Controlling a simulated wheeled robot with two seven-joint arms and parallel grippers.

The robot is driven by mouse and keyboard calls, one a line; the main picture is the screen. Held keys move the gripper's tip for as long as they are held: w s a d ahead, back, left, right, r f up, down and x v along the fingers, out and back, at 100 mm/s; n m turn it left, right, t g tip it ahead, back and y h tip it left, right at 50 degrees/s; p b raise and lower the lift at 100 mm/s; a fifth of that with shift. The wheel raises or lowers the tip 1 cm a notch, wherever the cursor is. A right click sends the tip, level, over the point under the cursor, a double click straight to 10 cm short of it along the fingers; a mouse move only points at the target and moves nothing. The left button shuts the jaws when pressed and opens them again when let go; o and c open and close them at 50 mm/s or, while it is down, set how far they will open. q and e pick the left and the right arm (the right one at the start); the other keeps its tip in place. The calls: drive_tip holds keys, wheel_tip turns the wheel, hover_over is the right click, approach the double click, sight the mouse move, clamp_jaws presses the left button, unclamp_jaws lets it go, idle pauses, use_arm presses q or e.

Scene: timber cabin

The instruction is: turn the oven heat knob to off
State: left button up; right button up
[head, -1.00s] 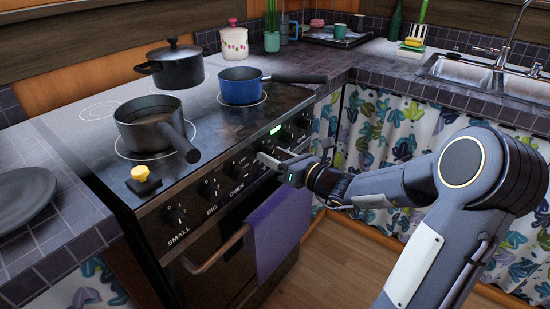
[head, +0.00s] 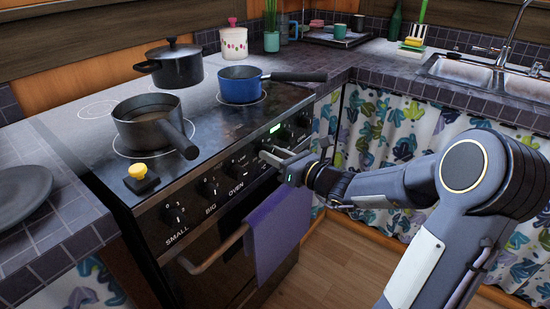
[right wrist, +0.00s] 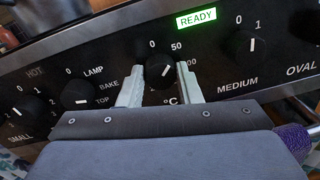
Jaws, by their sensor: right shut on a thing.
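The oven heat knob (right wrist: 158,70) is a round black knob with a white mark, set in the dark front panel under the green READY display (right wrist: 196,18). In the right wrist view its mark points up and right, roughly toward the 50, not at the 0 above it. My right gripper (right wrist: 160,82) has one pale finger on each side of the knob and is shut on it. In the head view my right gripper (head: 274,158) reaches the panel from the right, and its fingers hide most of the knob. My left gripper is not in view.
The lamp/bake selector knob (right wrist: 77,95) and the medium knob (right wrist: 246,45) flank the held knob. A purple towel (head: 277,230) hangs on the oven handle (head: 215,250) below. Pots, including a blue pan (head: 241,88), and a yellow-topped timer (head: 140,176) stand on the stove.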

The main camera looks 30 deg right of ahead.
drive_tip(key=shift+f+n+b, duration=0.15)
drive_tip(key=shift+n+b, duration=4.45)
drive_tip(key=shift+b, duration=1)
drive_tip(key=o, duration=1)
drive_tip(key=shift+c, duration=0.2)
drive_tip(key=p+v, duration=0.1)
drive_tip(key=v, duration=0.7)
drive_tip(key=shift+p, duration=0.35)
